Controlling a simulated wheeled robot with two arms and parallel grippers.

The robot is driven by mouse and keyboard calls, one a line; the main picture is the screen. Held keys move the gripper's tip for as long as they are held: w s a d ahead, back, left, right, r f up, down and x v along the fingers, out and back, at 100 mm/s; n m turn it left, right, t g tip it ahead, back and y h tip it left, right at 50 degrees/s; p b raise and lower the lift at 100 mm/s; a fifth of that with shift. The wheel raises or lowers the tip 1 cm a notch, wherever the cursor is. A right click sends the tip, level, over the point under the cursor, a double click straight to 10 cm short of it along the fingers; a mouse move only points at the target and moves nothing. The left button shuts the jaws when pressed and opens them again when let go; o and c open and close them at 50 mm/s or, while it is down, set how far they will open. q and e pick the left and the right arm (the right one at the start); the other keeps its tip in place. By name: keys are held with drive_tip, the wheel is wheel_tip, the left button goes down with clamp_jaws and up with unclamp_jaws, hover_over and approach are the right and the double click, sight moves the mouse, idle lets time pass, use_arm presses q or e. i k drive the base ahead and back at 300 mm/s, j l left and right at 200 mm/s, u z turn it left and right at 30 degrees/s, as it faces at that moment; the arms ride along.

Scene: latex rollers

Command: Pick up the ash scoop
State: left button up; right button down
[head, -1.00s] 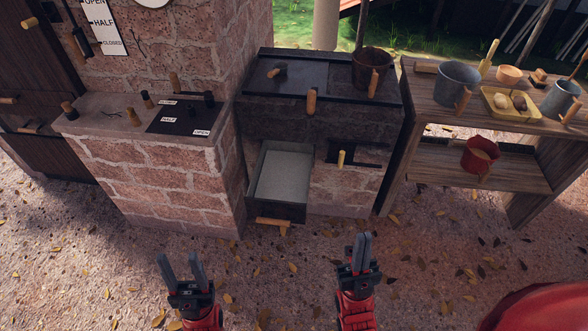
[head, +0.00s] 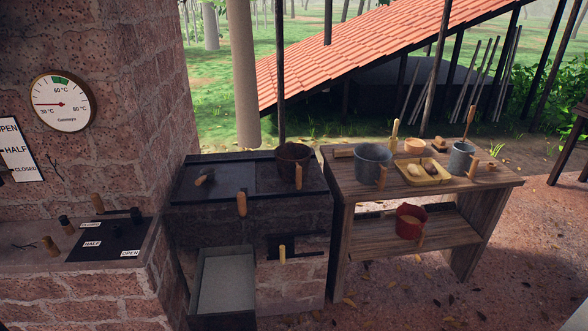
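I cannot tell for certain which thing is the ash scoop. A red vessel (head: 408,216) with a wooden handle sits on the lower shelf of the wooden bench (head: 350,172). On the bench top, an upright light wooden handle (head: 395,130) shows behind a grey bucket (head: 371,160); its lower end is hidden. A second grey vessel (head: 461,158) with a wooden handle stands at the right, with a thin stick rising by it. An open drawer (head: 226,283) with a pale grey floor or fill is below the stove. Neither gripper shows now.
The brick stove (head: 250,225) stands left of the bench, with a dark pot (head: 292,165) on top. A yellow tray (head: 424,173) with small lumps and a wooden bowl (head: 415,145) are on the bench. Leaf-strewn ground (head: 400,290) in front is clear.

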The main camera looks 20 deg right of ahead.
sight(204, 177)
drive_tip(key=i+l+u, duration=0.2)
drive_tip(key=i, duration=0.4)
drive_tip(key=i+l+u, duration=0.2)
drive_tip(key=i+l, duration=0.2)
drive_tip(key=i, duration=0.2)
drive_tip(key=i+l+u, duration=0.25)
drive_tip(key=i+l, duration=0.15)
drive_tip(key=i, duration=0.15)
